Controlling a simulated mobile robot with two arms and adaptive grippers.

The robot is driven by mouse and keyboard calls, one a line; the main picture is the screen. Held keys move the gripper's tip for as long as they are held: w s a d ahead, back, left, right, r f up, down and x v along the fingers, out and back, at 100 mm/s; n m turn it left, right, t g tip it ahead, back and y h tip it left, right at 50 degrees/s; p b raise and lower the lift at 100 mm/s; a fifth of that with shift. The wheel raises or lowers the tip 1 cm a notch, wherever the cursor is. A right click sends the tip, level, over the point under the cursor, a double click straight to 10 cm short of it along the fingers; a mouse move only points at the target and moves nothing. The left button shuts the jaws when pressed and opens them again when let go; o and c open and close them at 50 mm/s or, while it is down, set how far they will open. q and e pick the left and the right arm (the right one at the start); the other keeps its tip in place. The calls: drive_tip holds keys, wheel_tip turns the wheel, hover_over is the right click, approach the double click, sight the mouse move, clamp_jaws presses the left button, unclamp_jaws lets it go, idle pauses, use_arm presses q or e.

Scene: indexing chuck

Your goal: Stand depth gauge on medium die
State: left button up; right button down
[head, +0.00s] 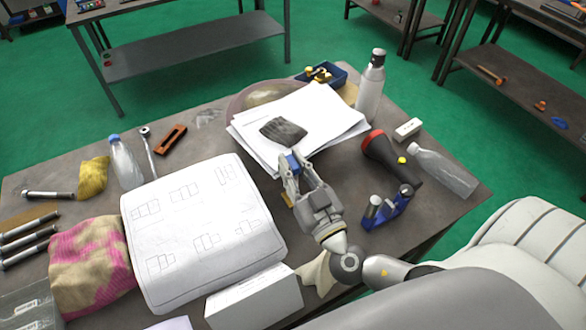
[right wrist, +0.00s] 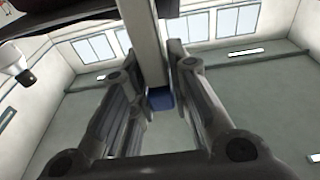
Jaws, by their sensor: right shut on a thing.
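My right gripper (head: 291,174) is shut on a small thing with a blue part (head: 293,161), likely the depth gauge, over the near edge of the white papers. In the right wrist view a pale grey bar (right wrist: 144,42) with a blue part (right wrist: 160,98) shows between the fingers. The gripper hides much of it in the head view. A dark grey, crumpled-looking piece (head: 283,131) lies on the papers just beyond the fingertips. I cannot make out with certainty which thing is the medium die. My left gripper is not in view.
White papers (head: 325,110) lie beyond the gripper. A red-and-black torch (head: 385,155), a blue clamp-like tool (head: 392,208) and a clear bottle (head: 444,172) lie right. A grey bottle (head: 370,85) stands behind. A printed white cushion (head: 200,225) and white box (head: 254,298) lie left.

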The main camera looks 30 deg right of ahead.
drive_tip(key=shift+f, duration=0.95)
drive_tip(key=shift+f, duration=0.2)
drive_tip(key=c, duration=1.4)
unclamp_jaws()
drive_tip(key=shift+o, duration=0.2)
drive_tip(key=shift+r, duration=0.1)
